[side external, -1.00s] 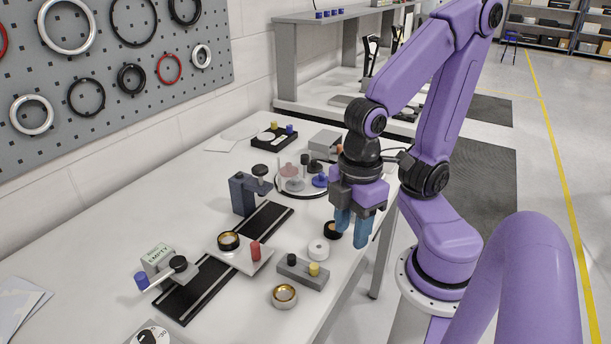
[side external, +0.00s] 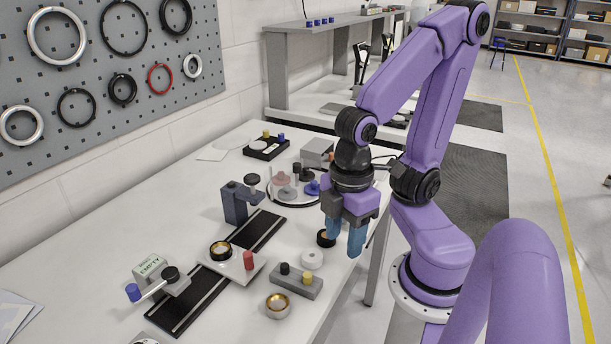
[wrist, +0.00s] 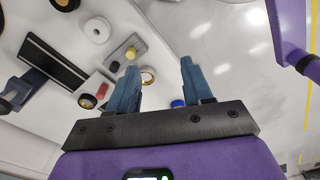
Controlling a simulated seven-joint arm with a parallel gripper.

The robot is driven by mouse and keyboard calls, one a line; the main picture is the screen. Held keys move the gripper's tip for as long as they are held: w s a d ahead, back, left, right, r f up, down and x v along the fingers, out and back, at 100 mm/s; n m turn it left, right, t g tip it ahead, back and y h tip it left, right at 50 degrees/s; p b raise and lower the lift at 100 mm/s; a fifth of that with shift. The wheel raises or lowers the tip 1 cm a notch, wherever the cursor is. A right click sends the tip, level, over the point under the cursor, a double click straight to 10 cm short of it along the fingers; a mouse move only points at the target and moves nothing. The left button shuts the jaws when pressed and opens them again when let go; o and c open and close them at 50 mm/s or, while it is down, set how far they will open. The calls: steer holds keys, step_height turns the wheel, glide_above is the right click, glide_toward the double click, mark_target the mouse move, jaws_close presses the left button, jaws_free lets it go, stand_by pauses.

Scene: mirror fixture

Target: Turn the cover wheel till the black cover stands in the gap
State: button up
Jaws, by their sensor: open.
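I cannot tell for sure which part is the cover wheel, the black cover or the gap. The rail fixture (side external: 186,305) lies on the bench, with an upright grey post (side external: 235,203) at its far end. On it sit a plate with a brass ring (side external: 220,250) and red knob (side external: 248,260), and a grey block with a black knob (side external: 171,273) and a blue-ended rod (side external: 133,292). A white dial (side external: 145,341) is mostly cut off at the bottom edge. My gripper (side external: 345,252) is open and empty above the bench's right edge; its fingers also show apart in the wrist view (wrist: 158,68).
A grey block with black and yellow knobs (side external: 297,283), a white ring (side external: 312,258) and a loose brass ring (side external: 278,304) lie near my gripper. A round tray (side external: 272,197) holds coloured pieces behind. A black tray (side external: 265,149) stands farther back. The bench's left front is mostly clear.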

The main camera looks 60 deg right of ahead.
steer(key=w+r+m, duration=0.3)
steer(key=w+m, duration=0.3)
steer(key=w, duration=0.6)
step_height(320, 180, up, 5)
steer(key=m, duration=1.6)
glide_above(297, 164)
step_height(297, 164, down, 17)
steer(key=shift+r, duration=0.1)
jaws_close()
